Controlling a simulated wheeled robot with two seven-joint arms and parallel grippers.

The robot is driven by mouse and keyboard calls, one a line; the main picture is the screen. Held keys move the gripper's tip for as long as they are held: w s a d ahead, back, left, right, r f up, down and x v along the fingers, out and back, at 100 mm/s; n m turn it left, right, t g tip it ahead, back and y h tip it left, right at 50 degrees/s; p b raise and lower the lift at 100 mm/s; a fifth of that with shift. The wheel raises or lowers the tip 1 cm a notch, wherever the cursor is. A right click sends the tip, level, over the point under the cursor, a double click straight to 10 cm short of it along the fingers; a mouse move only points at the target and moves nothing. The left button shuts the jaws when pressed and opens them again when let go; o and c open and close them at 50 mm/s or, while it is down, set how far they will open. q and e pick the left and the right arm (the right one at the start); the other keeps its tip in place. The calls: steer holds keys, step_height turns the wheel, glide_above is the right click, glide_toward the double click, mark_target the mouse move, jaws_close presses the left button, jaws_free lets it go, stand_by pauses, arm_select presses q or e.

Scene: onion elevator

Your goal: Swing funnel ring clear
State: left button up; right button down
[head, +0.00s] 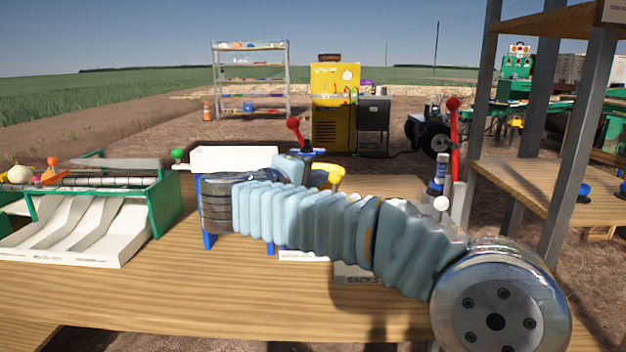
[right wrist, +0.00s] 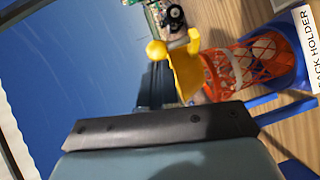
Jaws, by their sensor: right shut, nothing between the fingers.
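The yellow funnel ring (head: 326,178) shows partly behind my right arm in the head view. In the right wrist view the yellow funnel ring (right wrist: 184,72) has a round knob and a tab, and sits beside an orange mesh sack (right wrist: 240,65). The blue sack holder (right wrist: 292,50) is at the sack's far end. My right gripper (right wrist: 156,86) is shut and empty, its dark fingers close to the yellow ring; I cannot tell whether they touch. In the head view my right arm hides most of the holder and sack. My left gripper is out of view.
A green-framed white chute (head: 75,222) stands on the left of the wooden table (head: 160,300). A white bin (head: 232,158) is behind my arm. A red-knobbed lever (head: 295,125) rises behind the arm. Wooden shelving with steel posts (head: 580,130) stands at right. The table's front left is clear.

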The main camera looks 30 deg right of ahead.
steer(key=w+d+n+t+y+b, duration=0.1)
steer(key=d+n+t+b, duration=0.1)
steer(key=d, duration=0.7)
steer(key=w+d+n+t+y+b, duration=0.1)
steer(key=d+n+t+y+b, duration=0.1)
steer(key=d, duration=0.8)
steer(key=t+b, duration=0.1)
steer(key=b, duration=0.1)
steer(key=shift+w+d+b, duration=0.15)
steer(key=shift+w+b, duration=0.15)
steer(key=shift+w, duration=0.05)
steer(key=shift+s, duration=0.1)
steer(key=b+v, duration=0.2)
steer(key=v, duration=1.2)
steer(key=shift+r, duration=0.2)
